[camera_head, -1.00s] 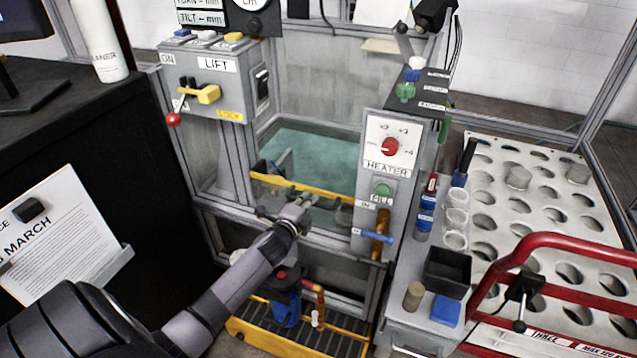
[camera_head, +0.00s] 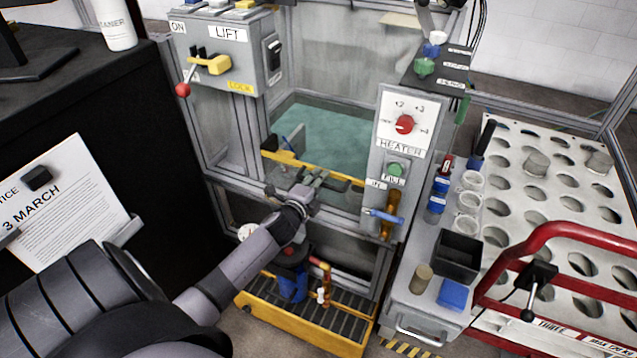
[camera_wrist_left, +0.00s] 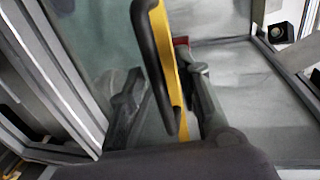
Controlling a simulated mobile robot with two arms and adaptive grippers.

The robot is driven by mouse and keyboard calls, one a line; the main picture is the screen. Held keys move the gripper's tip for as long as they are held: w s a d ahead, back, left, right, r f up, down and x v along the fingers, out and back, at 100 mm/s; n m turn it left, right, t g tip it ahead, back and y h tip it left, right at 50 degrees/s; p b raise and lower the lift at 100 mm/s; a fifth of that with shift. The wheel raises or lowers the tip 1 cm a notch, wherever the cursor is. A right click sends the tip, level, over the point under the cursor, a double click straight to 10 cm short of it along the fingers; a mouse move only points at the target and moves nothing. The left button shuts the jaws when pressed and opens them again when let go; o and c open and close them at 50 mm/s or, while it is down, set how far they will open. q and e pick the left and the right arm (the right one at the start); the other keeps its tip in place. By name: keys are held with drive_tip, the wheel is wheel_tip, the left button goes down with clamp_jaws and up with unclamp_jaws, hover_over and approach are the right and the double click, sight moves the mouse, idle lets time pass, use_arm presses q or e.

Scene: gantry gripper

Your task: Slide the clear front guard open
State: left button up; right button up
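The clear front guard (camera_head: 337,150) stands in front of the blue-green bath, and I see through it. A yellow bar (camera_head: 276,155) runs along its lower part. My left gripper (camera_head: 312,181) is at the middle of this bar and hides part of it. In the left wrist view the yellow bar (camera_wrist_left: 166,62) passes between the spread fingers of my left gripper (camera_wrist_left: 165,95), with a gap beside the right finger. The left gripper looks open around the bar; I cannot tell whether it touches. My right gripper is not in view.
The heater panel (camera_head: 403,120) stands just right of the guard, with a blue-handled tap (camera_head: 384,215) below. A red rail (camera_head: 560,230) and perforated rack (camera_head: 550,180) are further right.

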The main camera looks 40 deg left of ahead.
use_arm(q)
drive_tip(key=shift+s, duration=0.2)
drive_tip(key=v, duration=1.1)
drive_tip(key=shift+s+d, duration=0.15)
drive_tip(key=shift+s, duration=0.15)
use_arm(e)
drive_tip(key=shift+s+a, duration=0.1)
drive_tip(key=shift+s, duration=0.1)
